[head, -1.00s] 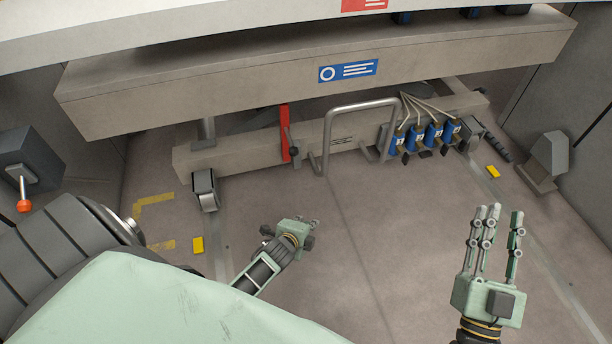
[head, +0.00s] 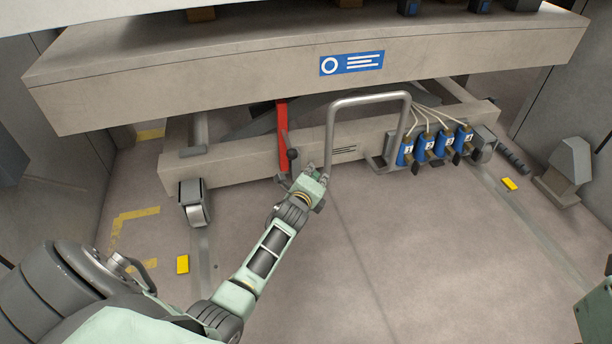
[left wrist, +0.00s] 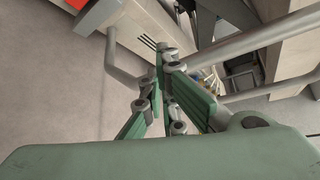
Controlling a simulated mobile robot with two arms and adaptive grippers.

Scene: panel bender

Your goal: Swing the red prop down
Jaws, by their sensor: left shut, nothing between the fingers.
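The red prop (head: 282,132) is an upright bar on the front beam of the low frame, under the big grey beam. A dark knob (head: 292,154) on a short lever sits just to its right. A small piece of red shows at the top left of the left wrist view (left wrist: 78,3). My left gripper (head: 314,174) is shut and empty, just below and right of the prop's foot, close to the left leg of the grey tube handle. The left wrist view shows its fingers together (left wrist: 165,82) in front of the tubes. Whether it touches them I cannot tell. At the right edge only a green part of my right side shows.
The grey tube handle (head: 368,98) stands right of the prop. Several numbered blue cylinders (head: 405,152) with hoses sit beside it. A caster wheel (head: 194,203) is at the left. The big grey beam (head: 220,85) overhangs everything.

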